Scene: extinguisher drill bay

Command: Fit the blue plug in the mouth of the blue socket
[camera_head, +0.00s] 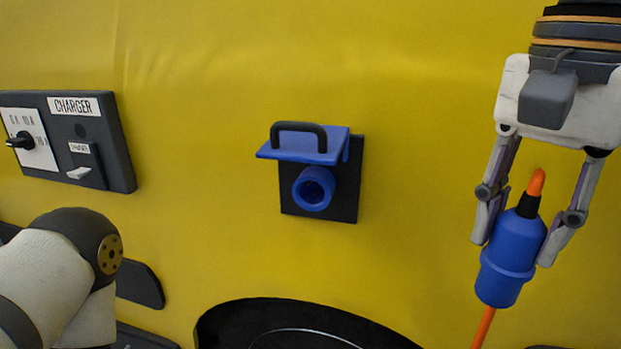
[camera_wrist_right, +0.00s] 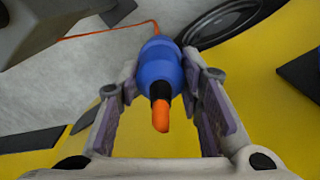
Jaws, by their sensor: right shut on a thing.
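The blue socket (camera_head: 314,188) sits on a black square plate on the yellow wall, with its round mouth facing out. Its blue lid with a black handle (camera_head: 303,144) is raised above the mouth. The blue plug (camera_head: 513,252) is between the fingers of my right gripper (camera_head: 518,238), well to the right of the socket and lower. The gripper is shut on it. The plug's orange tip points up toward the gripper's palm, and an orange cable leaves its lower end. The right wrist view also shows the plug (camera_wrist_right: 160,70) between both fingers. My left gripper is not in view; only part of that arm shows.
A dark charger panel (camera_head: 119,150) with a knob and a small white lever is on the wall at the left. A dark round opening (camera_head: 225,325) lies below the socket. The yellow wall between plug and socket is clear. The orange cable (camera_wrist_right: 105,31) trails over the grey floor.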

